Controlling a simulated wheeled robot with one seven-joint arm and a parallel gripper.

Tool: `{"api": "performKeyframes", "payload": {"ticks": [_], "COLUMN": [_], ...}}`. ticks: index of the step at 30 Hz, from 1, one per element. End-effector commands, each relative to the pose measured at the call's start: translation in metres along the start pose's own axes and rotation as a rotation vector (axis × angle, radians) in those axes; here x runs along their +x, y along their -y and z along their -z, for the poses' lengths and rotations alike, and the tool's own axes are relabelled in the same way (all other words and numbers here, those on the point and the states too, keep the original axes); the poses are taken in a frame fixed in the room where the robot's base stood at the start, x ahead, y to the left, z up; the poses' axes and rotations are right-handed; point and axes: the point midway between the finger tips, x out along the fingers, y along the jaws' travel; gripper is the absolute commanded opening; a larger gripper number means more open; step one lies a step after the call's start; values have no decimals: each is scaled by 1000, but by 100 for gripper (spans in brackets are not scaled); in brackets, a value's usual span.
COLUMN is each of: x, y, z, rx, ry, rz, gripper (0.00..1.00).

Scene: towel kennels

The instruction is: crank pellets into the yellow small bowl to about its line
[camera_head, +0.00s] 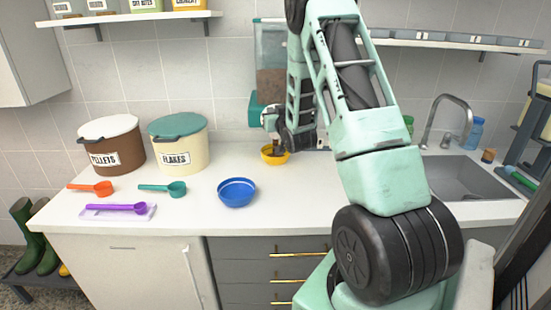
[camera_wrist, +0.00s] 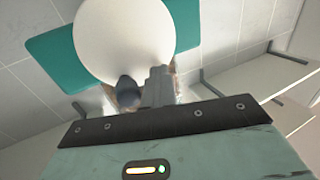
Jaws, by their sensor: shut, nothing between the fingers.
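The yellow small bowl (camera_head: 267,157) stands on the counter below the wall dispenser (camera_head: 271,55), which has a clear hopper of brown pellets and a teal lower part. My gripper (camera_head: 278,143) is at the front of the dispenser, just above the bowl, and partly hides it. In the wrist view, the dispenser's white round disc (camera_wrist: 120,35) stands before teal parts (camera_wrist: 58,50). My gripper (camera_wrist: 155,85) shows shut beside a dark rounded knob (camera_wrist: 127,90); I cannot tell whether they touch. The bowl's line and fill level cannot be made out.
A blue bowl (camera_head: 237,193), orange scoop (camera_head: 92,188), teal scoop (camera_head: 165,188) and purple scoop (camera_head: 117,208) lie on the counter left. Behind them stand the pellets bin (camera_head: 112,147) and flakes bin (camera_head: 180,146). A sink (camera_head: 465,178) is right. Counter front centre is clear.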

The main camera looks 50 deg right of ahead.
Motion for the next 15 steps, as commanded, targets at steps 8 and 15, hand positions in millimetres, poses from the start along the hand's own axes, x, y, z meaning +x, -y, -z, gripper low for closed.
{"api": "performKeyframes", "payload": {"ticks": [8, 15], "x": [-2, -3], "y": [-8, -11], "z": [1, 0], "rx": [-1, -1], "ry": [1, 2], "rz": [-8, -8], "gripper": [0, 0]}}
